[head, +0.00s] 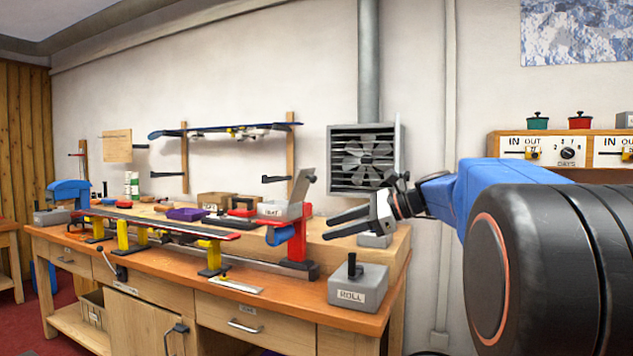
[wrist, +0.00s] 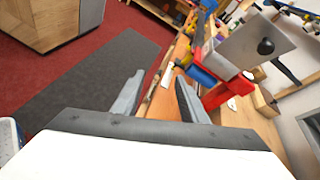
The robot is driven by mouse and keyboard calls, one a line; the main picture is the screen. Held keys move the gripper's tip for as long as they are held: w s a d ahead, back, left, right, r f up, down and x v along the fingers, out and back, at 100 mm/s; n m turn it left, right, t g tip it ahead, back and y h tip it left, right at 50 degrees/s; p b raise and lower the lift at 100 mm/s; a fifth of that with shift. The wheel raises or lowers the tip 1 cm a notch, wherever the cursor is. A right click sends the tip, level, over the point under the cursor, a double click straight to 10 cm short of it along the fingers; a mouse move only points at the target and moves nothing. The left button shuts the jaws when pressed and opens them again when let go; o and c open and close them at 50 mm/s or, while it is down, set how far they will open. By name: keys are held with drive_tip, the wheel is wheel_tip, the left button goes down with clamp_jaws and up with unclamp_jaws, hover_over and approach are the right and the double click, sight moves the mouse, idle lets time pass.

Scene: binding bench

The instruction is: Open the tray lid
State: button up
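A small grey box (head: 283,210) with a white label, seemingly the tray, sits at the right end of the long bench rail in the head view. Its label is too small to read surely. A grey lid panel (head: 300,186) stands raised and tilted above it, with a black knob (head: 311,178) on its right side. In the wrist view the grey lid panel (wrist: 240,46) and black knob (wrist: 266,46) show at upper right. My gripper (head: 325,226) is open and empty, right of the box and apart from it. Both fingers also show in the wrist view (wrist: 160,82).
A grey box marked ROLL (head: 358,288) with a black knob stands at the bench's front right corner. A red stand (head: 298,245) with a blue part (head: 280,235) is under the lidded box. A wall fan (head: 364,160) is behind my gripper.

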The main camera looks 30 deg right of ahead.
sight(316, 179)
drive_tip(key=w+d+r+m+t+y, duration=0.1)
drive_tip(key=d+r+m+t, duration=0.15)
drive_tip(key=d+r, duration=0.4)
drive_tip(key=w+d+r+m+t+y, duration=0.1)
drive_tip(key=w+d+r+m+t, duration=0.2)
drive_tip(key=d, duration=0.6)
drive_tip(key=shift+g, duration=0.55)
drive_tip(key=x, duration=1.6)
drive_tip(key=shift+a+r, duration=0.3)
drive_tip(key=shift+a, duration=0.2)
drive_tip(key=shift+s, duration=0.1)
drive_tip(key=shift+c, duration=0.6)
clamp_jaws()
